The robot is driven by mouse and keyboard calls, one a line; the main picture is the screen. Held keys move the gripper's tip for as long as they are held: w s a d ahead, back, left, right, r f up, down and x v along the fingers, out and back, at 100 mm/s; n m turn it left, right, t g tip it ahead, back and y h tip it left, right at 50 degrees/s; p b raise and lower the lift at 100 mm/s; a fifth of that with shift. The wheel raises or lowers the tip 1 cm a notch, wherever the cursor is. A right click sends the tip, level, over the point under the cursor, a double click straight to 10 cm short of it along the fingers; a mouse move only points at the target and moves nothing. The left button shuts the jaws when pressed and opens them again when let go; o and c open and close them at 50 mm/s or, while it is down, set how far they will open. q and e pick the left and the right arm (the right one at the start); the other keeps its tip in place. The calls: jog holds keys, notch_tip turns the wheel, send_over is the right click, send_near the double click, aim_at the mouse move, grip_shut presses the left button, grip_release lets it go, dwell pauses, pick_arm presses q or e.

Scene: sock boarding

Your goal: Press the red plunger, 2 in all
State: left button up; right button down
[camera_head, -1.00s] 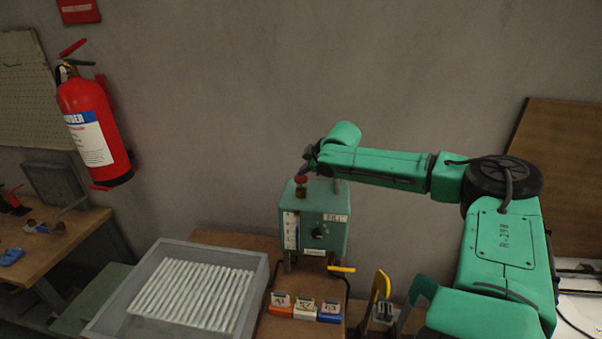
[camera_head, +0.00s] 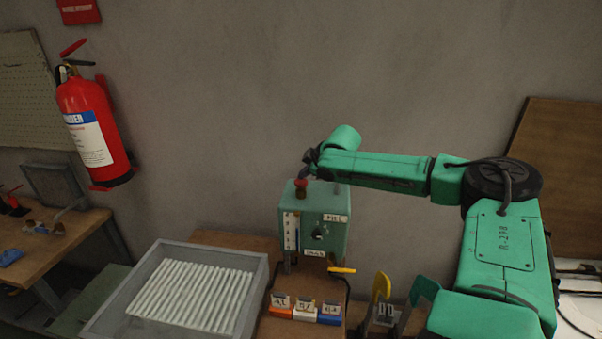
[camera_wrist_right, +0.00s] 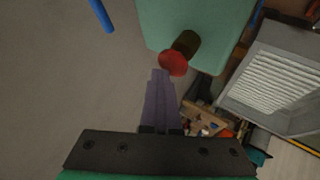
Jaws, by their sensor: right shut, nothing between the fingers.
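The red plunger (camera_head: 301,183) stands on top of the green box (camera_head: 330,236), which has a dial and a gauge on its front. In the right wrist view the plunger's red cap (camera_wrist_right: 173,64) is on a dark stem, just beyond my fingertips. My right gripper (camera_head: 306,172) is above the plunger, its fingers pointing down at the cap. In the right wrist view the fingers (camera_wrist_right: 160,72) are together and empty. I cannot tell whether the tips touch the cap. My left gripper is not in view.
A grey tray (camera_head: 259,275) of white rods stands left of the box. Several coloured blocks with tags (camera_head: 305,314) sit in front of it, near a yellow handle (camera_head: 342,270). A fire extinguisher (camera_head: 97,130) hangs on the wall at the left.

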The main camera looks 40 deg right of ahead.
aim_at(304, 181)
notch_tip(304, 181, up, 2)
jog(key=shift+r+p, duration=0.1)
jog(key=shift+p, duration=1.15)
jog(key=shift+r+p, duration=0.6)
jog(key=shift+r, duration=0.3)
notch_tip(304, 181, up, 5)
